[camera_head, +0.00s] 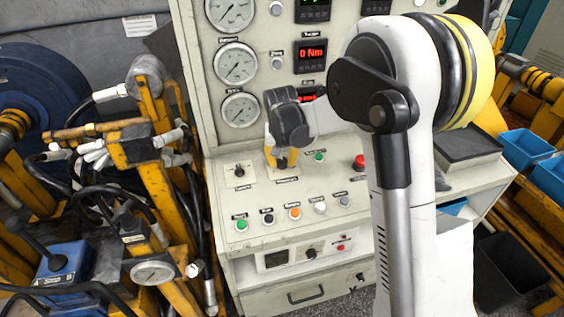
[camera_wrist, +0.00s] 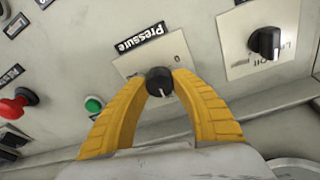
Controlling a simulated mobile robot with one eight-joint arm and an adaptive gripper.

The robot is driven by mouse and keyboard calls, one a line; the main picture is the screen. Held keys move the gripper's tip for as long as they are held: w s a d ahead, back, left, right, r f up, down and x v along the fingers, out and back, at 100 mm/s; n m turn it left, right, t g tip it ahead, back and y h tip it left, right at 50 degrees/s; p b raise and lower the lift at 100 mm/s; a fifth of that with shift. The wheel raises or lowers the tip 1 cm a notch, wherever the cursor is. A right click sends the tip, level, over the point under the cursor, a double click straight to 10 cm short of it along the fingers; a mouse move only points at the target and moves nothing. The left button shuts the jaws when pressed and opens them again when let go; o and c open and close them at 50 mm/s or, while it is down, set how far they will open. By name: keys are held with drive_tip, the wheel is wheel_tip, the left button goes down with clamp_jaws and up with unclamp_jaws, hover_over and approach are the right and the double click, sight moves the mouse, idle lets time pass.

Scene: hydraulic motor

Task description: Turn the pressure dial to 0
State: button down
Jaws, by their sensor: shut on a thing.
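The pressure dial (camera_wrist: 159,82) is a small black round knob with a white pointer line, on a pale plate (camera_wrist: 128,66) beneath a black "Pressure" label (camera_wrist: 140,37) in the wrist view. The pointer faces toward the bottom of that view. A "0" mark shows on the plate at the upper right of the knob. My gripper (camera_wrist: 158,88) has yellow fingers shut on the dial, one on each side.
A second black knob (camera_wrist: 265,42) sits beside the dial; it also shows on the panel's left (camera_head: 239,171). A green button (camera_head: 319,156) and a red emergency button (camera_head: 359,161) lie to the right. Gauges and a red "0 Nm" display (camera_head: 311,53) are on the upright panel behind.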

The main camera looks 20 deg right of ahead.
drive_tip(key=n, duration=0.6)
drive_tip(key=shift+n+y+b, duration=0.3)
drive_tip(key=shift+y, duration=0.1)
drive_tip(key=n, duration=0.6)
drive_tip(key=shift+y, duration=0.4)
drive_tip(key=n, duration=0.6)
drive_tip(key=shift+s+n, duration=0.1)
drive_tip(key=shift+n, duration=0.3)
drive_tip(key=n, duration=0.5)
drive_tip(key=shift+g+y, duration=0.4)
drive_tip(key=c, duration=1)
unclamp_jaws()
